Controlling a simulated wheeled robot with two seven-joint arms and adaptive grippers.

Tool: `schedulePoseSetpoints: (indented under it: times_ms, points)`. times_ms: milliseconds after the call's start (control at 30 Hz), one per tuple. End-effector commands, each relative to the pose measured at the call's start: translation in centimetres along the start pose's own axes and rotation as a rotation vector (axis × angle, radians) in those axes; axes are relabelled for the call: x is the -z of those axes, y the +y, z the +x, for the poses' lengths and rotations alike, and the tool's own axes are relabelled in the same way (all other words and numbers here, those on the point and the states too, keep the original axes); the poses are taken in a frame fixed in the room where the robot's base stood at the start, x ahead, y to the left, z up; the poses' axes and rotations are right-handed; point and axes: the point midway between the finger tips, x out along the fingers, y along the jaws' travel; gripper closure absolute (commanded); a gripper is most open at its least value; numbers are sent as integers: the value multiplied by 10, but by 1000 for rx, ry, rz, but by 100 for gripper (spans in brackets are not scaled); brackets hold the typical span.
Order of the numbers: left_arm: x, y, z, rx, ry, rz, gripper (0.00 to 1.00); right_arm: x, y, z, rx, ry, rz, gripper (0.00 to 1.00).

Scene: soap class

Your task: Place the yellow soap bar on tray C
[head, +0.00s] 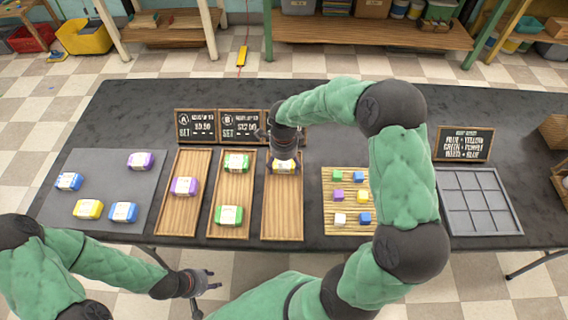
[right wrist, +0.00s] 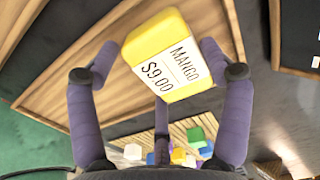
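A yellow soap bar (head: 284,168) with a white label lies at the far end of the third wooden tray (head: 282,215), whose sign is mostly hidden by my right arm. In the right wrist view the yellow bar (right wrist: 165,55) reads "MANGO $9.00". My right gripper (head: 284,150) is right above it; its spread fingers (right wrist: 158,65) stand around the bar, with a small gap at the left finger. Another yellow soap bar (head: 88,209) lies on the grey mat (head: 110,180). My left gripper (head: 212,283) is open and empty in front of the table.
The first tray (head: 182,220) holds a purple bar; the second tray (head: 232,190) holds two green bars. Purple and blue bars lie on the mat. A slatted board (head: 330,205) with coloured cubes and a grey divided tray (head: 480,200) stand to the right.

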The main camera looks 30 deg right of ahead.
Motion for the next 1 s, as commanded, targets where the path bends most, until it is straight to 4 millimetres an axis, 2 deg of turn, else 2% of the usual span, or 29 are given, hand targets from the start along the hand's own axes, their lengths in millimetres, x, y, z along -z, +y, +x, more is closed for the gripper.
schedulePoseSetpoints:
  times_ms: [400,533,667,1000]
  points:
    - [0,0,-1,0,0,0,60,0,0,-1,1,0,0,1]
    - [0,2,-6,0,0,0,60,0,0,-8,2,-1,0,1]
    - [0,5,-14,0,0,0,60,0,-1,-29,3,-1,0,1]
    - [-1,14,-38,0,0,0,60,0,0,-96,3,-2,0,1]
